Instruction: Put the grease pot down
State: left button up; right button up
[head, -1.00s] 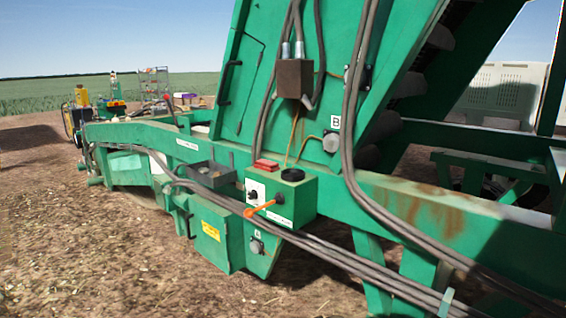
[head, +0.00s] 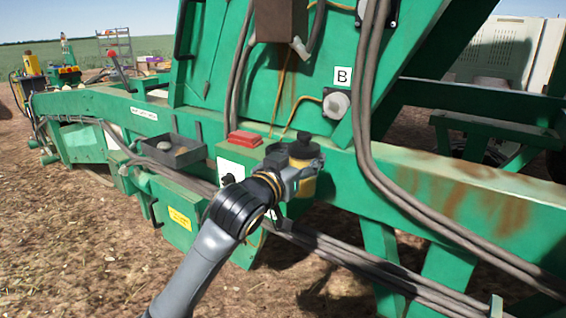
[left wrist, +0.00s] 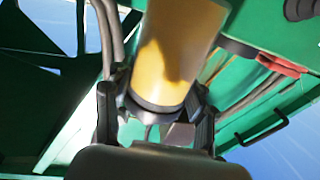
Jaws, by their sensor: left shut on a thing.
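The grease pot (head: 303,182) is a yellow cylinder with a dark lid, roughly upright in the head view. My left gripper (head: 290,176) is shut around it and holds it in front of the green control box (head: 240,158). The arm and pot hide much of that box, including its right part. In the left wrist view the pot's yellow side and dark rim (left wrist: 172,45) fill the middle, between the two fingers (left wrist: 158,118). I cannot tell whether the pot touches anything below it. My right gripper is not in view.
A red block (head: 240,140) sits on the box's top. A dark open tray (head: 172,150) is on the green beam to the left. Thick hoses (head: 372,130) run down at the right and along the beam. A valve marked B (head: 336,104) is behind the pot.

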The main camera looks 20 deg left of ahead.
pick_arm(q)
jog(key=shift+h, duration=0.3)
jog(key=r, duration=0.2)
jog(key=w+r+b, duration=0.1)
jog(key=r, duration=0.2)
jog(key=w+r, duration=0.1)
jog(key=r, duration=0.1)
jog(key=shift+a+r, duration=0.15)
jog(key=shift+a, duration=0.2)
notch_tip(320, 180, up, 8)
jog(key=s+a+b, duration=0.1)
jog(key=b, duration=0.1)
jog(key=w+a+f+p, duration=0.2)
jog(key=w+f, duration=0.2)
jog(key=w+a+f+p, duration=0.1)
jog(key=w+a+f, duration=0.1)
jog(key=w+f, duration=0.2)
jog(key=w+a+f+p, duration=0.2)
jog(key=w+a+f, duration=0.1)
jog(key=w+f, duration=0.1)
jog(key=shift+p, duration=0.35)
jog(key=shift+d, duration=0.1)
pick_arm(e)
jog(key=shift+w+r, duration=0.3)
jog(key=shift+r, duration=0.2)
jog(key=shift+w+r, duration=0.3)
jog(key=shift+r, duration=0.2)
pick_arm(q)
jog(key=shift+f, duration=0.1)
